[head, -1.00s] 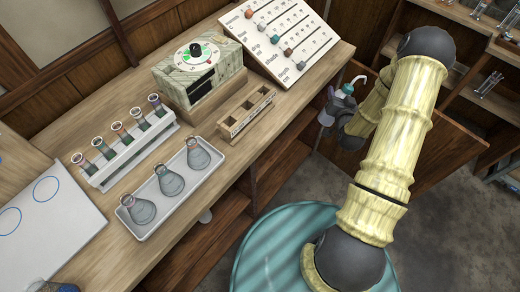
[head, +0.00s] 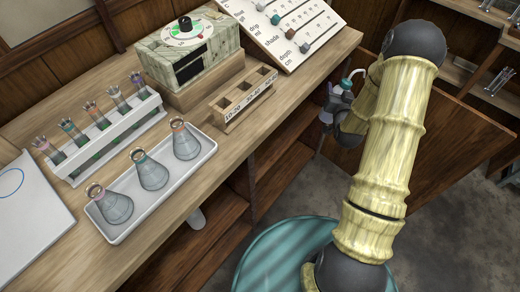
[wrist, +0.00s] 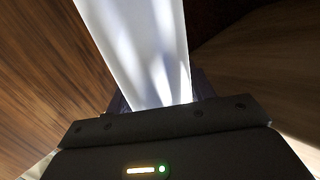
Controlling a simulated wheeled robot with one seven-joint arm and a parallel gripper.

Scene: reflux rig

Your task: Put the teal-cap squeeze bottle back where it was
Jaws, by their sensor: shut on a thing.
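The teal-cap squeeze bottle shows at the right of the head view, its teal cap (head: 346,84) and bent white spout standing above my gripper (head: 328,112). My gripper is shut on the bottle, which looks roughly upright beyond the bench's right edge. My arm partly hides the bottle in the head view. In the wrist view the white bottle body (wrist: 145,45) rises from between the jaws, and the fingertips are mostly hidden.
The wooden bench (head: 290,105) holds a wooden block with square holes (head: 243,98), a dial box (head: 190,50), a slider panel (head: 290,25), a rack of tubes (head: 105,140) and a white tray (head: 115,232) with three flasks. An open wooden door (head: 450,130) stands behind my arm.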

